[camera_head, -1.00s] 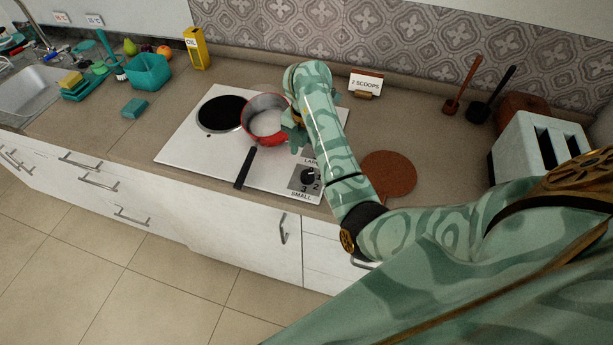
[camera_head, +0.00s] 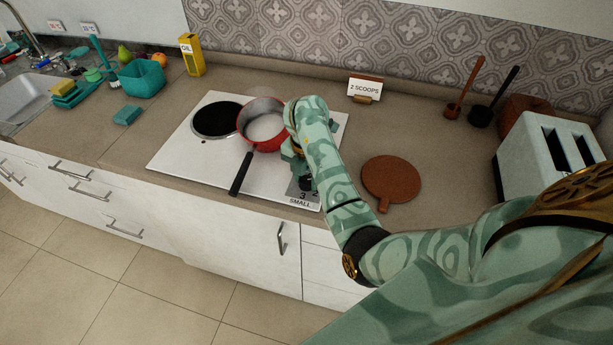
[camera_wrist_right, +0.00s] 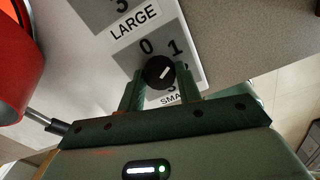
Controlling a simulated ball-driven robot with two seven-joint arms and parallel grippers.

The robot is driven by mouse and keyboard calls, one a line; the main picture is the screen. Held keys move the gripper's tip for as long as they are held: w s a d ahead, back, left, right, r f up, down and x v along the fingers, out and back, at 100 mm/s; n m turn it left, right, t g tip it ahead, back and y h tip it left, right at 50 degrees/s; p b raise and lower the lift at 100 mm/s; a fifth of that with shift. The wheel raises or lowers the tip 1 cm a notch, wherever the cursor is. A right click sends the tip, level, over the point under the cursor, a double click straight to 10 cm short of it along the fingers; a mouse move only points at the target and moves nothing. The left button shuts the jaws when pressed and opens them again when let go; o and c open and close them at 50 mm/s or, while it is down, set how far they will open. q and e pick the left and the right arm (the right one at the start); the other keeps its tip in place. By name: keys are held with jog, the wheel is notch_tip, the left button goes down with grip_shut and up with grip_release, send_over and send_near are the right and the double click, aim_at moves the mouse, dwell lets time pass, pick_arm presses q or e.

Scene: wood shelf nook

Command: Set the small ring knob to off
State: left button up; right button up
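The small ring knob (camera_wrist_right: 159,72) is a round black knob with a white pointer mark, on a grey dial with the digits 0 and 1 showing. In the right wrist view the mark slants up and right, nearer the 1 than the 0. My right gripper (camera_wrist_right: 160,86) has one finger on each side of the knob; no clear gap shows, but I cannot tell whether it grips. In the head view my right gripper (camera_head: 298,165) is at the hob's (camera_head: 196,160) front right, largely hiding the knob. My left gripper is not in view.
A red pot (camera_head: 262,123) stands on the hob just left of my right gripper, its black handle (camera_head: 240,174) reaching over the front. A brown round board (camera_head: 391,179) lies to the right. The LARGE dial (camera_wrist_right: 122,12) is beside the small one.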

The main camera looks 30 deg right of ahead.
jog(key=shift+n, duration=0.3)
jog(key=shift+r+n+p, duration=0.1)
jog(key=shift+n+p, duration=0.7)
jog(key=shift+n, duration=0.1)
jog(key=n+p, duration=0.1)
jog(key=n, duration=0.2)
jog(key=shift+n+p, duration=0.3)
jog(key=shift+p, duration=0.1)
jog(key=n+p, duration=0.2)
jog(key=n, duration=0.2)
jog(key=shift+n+p, duration=0.35)
jog(key=shift+n, duration=0.75)
jog(key=o, duration=1)
